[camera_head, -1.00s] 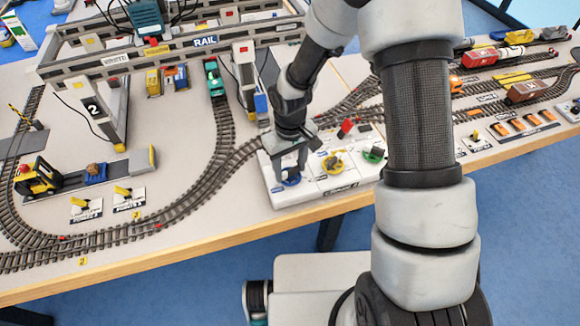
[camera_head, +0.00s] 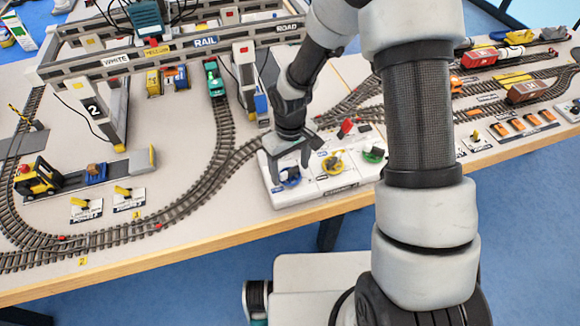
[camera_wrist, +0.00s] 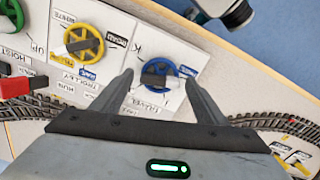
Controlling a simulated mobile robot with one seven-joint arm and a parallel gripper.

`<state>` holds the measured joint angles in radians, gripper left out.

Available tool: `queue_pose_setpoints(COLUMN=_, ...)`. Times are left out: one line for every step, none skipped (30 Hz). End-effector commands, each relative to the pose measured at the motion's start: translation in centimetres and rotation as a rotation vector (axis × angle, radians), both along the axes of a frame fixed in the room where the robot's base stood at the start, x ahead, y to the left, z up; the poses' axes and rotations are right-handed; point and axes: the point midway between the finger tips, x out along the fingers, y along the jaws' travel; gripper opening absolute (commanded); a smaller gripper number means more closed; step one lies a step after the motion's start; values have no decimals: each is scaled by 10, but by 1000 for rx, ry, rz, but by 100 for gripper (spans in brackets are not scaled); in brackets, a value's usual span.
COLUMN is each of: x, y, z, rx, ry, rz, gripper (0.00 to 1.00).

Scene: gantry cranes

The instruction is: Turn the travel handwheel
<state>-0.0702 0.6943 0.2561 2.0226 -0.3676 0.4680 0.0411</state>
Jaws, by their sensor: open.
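The travel handwheel is a blue wheel with a dark bar across it, next to a TRAVEL label, on a white control panel. It shows at the panel's left end in the head view (camera_head: 290,182) and at upper centre in the wrist view (camera_wrist: 159,70). My gripper (camera_head: 288,167) is over it, pointing down. In the wrist view my gripper (camera_wrist: 158,76) is open, with one finger on each side of the wheel. I cannot tell whether the fingers touch the rim. Nothing is held.
A yellow wheel (camera_wrist: 84,45) by a TROLLEY label, a green wheel (camera_wrist: 12,14) by a HOIST label and a red lever (camera_wrist: 18,87) share the panel. Railway track (camera_head: 205,190) runs left of the panel. The gantry crane (camera_head: 190,46) stands behind.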

Motion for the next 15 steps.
queue_pose_setpoints(x=0, y=0, z=0, rx=0, ry=0, rz=-1, gripper=67)
queue_pose_setpoints(x=0, y=0, z=0, rx=0, ry=0, rz=-1, gripper=67)
queue_pose_setpoints(x=0, y=0, z=2, rx=1, ry=-1, rz=-1, gripper=67)
queue_pose_setpoints(x=0, y=0, z=4, rx=1, ry=-1, rz=-2, gripper=67)
queue_pose_setpoints(x=1, y=0, z=6, rx=0, ry=-1, rz=-2, gripper=67)
queue_pose_setpoints(x=1, y=0, z=11, rx=0, ry=-2, rz=-3, gripper=67)
queue_pose_setpoints(x=1, y=0, z=15, rx=1, ry=-3, rz=-3, gripper=67)
queue_pose_setpoints(x=1, y=0, z=20, rx=1, ry=-4, rz=-2, gripper=67)
queue_pose_setpoints(x=1, y=0, z=28, rx=0, ry=-4, rz=-1, gripper=67)
queue_pose_setpoints(x=1, y=0, z=34, rx=0, ry=-4, rz=-1, gripper=67)
queue_pose_setpoints(x=1, y=0, z=41, rx=1, ry=-5, rz=-3, gripper=67)
queue_pose_setpoints(x=2, y=0, z=51, rx=0, ry=-6, rz=-3, gripper=67)
queue_pose_setpoints(x=2, y=0, z=59, rx=1, ry=-7, rz=-2, gripper=67)
queue_pose_setpoints(x=1, y=0, z=66, rx=1, ry=-5, rz=-2, gripper=67)
queue_pose_setpoints(x=2, y=0, z=76, rx=1, ry=-7, rz=-3, gripper=67)
